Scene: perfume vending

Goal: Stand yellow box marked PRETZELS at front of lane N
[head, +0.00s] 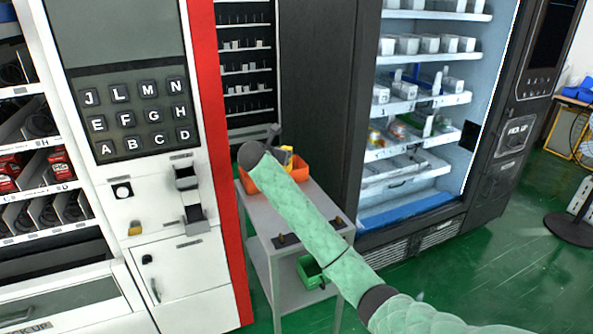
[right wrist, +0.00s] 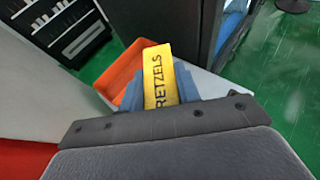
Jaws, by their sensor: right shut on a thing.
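The yellow box marked PRETZELS (right wrist: 160,75) stands out in the right wrist view, with its lettering facing the camera. My right gripper (right wrist: 160,92) is shut on it, with a blue finger on each side. In the head view my right arm reaches over the small trolley, and its wrist hides most of the gripper. A small yellow patch (head: 287,149) beside the wrist looks like the box. The white vending machine at the left has shelves with lane labels H (head: 42,143) and D (head: 61,188); no N label shows on the shelves. My left gripper is out of view.
An orange bin (head: 301,172) sits on the grey trolley (head: 262,218), below the gripper. A green bin (head: 311,271) is on its lower shelf. The keypad (head: 137,118) has an N key. A dark glass-front machine (head: 437,222) stands at right. Green floor is open at front right.

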